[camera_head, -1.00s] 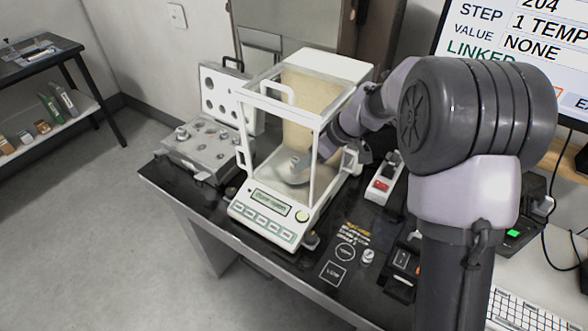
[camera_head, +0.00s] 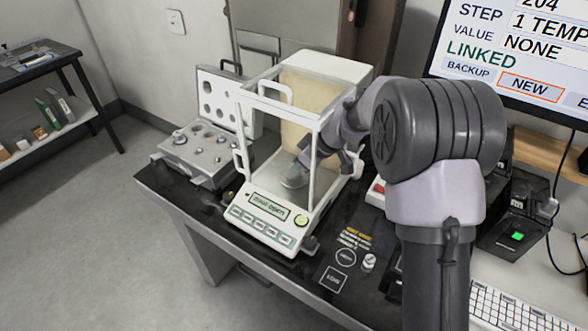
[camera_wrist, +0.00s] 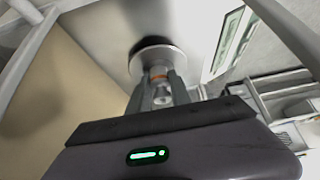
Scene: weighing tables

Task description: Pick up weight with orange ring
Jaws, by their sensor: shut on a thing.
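The metal weight with the orange ring (camera_wrist: 158,74) stands over the round weighing pan (camera_wrist: 142,60) in the wrist view. My gripper (camera_wrist: 162,84) is shut on this weight, with one finger on each side of it. I cannot tell whether the weight still touches the pan. In the head view my gripper (camera_head: 304,162) reaches through the right side of the white balance (camera_head: 272,212) into its chamber, just above the pan (camera_head: 293,183). The weight itself is hidden there by the gripper and the balance frame.
The balance's white frame posts (camera_head: 313,165) stand close around my wrist. An open case of weights (camera_head: 196,158) lies left of the balance. A monitor (camera_head: 510,60) stands at the right, with a keyboard (camera_head: 520,312) below it. A control switch (camera_head: 376,190) sits right of the balance.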

